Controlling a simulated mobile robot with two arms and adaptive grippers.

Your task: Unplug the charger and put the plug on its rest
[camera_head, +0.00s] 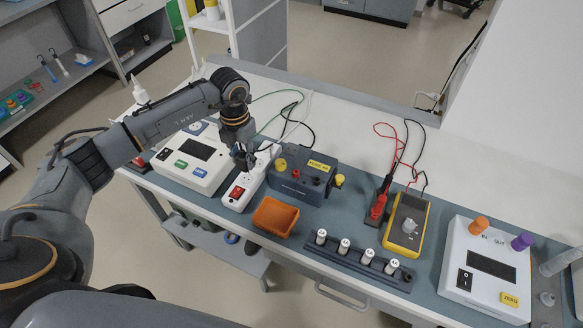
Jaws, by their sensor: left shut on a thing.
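My left gripper (243,163) points down at the white power strip (258,172) with a red switch. It is shut on the plug, which is mostly hidden by the fingers. It is at the strip's sockets; I cannot tell whether the plug is still seated. Cables, green and black, run on the bench behind the gripper. I cannot make out for sure which thing is the plug's rest. My right gripper is not in view.
Right of the strip are a dark grey box (290,185) and an orange tray (275,216). A white device (187,166) stands left. Further right are a rack (345,262) of several cylinders, a yellow multimeter (405,236) and a white device (488,252).

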